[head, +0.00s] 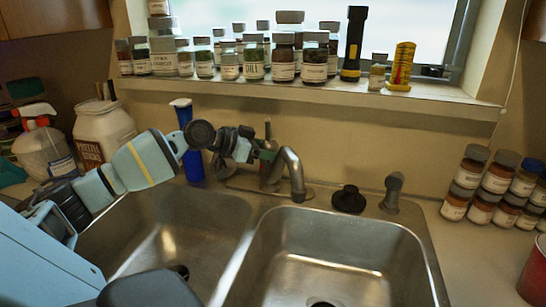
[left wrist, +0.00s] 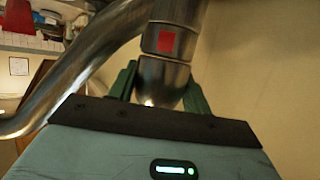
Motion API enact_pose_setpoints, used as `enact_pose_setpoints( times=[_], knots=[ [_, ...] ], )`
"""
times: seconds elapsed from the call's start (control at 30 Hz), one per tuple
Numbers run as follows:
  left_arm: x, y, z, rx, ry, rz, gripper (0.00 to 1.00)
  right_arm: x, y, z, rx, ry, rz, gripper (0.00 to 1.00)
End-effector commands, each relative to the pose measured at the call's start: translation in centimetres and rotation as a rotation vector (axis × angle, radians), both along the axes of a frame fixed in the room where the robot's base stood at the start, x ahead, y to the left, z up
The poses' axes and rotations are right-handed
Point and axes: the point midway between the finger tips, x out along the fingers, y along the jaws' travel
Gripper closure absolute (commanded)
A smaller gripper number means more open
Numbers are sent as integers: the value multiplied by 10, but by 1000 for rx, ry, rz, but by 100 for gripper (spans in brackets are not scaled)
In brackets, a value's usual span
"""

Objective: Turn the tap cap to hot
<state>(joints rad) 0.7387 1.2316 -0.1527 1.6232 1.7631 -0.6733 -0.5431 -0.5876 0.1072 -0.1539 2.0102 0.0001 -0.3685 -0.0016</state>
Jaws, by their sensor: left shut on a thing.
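The metal tap (head: 294,172) stands behind the two sink basins, with its curved spout towards the right basin. My left gripper (head: 266,154) reaches it from the left at the top of its body. In the left wrist view the silver tap cap (left wrist: 160,80) sits between the green fingers of my left gripper (left wrist: 158,88), which is shut on it. A red square mark (left wrist: 165,42) faces the camera on the metal just above the fingers. The spout (left wrist: 85,70) slants off to the left there. The fingers partly hide the cap in the head view. My right gripper is not in view.
A blue bottle (head: 189,150) stands close behind my left arm. A black stopper (head: 348,199) and a small metal fixture (head: 392,192) are right of the tap. Spice jars (head: 480,185) are stacked at the right. Several jars line the windowsill (head: 330,92). Both basins look empty.

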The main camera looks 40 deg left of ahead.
Motion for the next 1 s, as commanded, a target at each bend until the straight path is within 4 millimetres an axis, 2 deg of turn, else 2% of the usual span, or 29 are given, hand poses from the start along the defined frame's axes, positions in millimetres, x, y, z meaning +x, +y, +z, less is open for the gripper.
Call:
enact_pose_setpoints(
  times=[0.03,0.3,0.63,1.0],
  knots=[
    [1,0,-4,-4,2,-22,74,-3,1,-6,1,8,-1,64],
    [1,0,-1,-6,-3,-183,74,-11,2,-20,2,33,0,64],
    [1,0,1,-3,-2,-361,74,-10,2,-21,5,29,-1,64],
    [0,0,0,0,1,-429,74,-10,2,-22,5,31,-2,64]
  ],
)
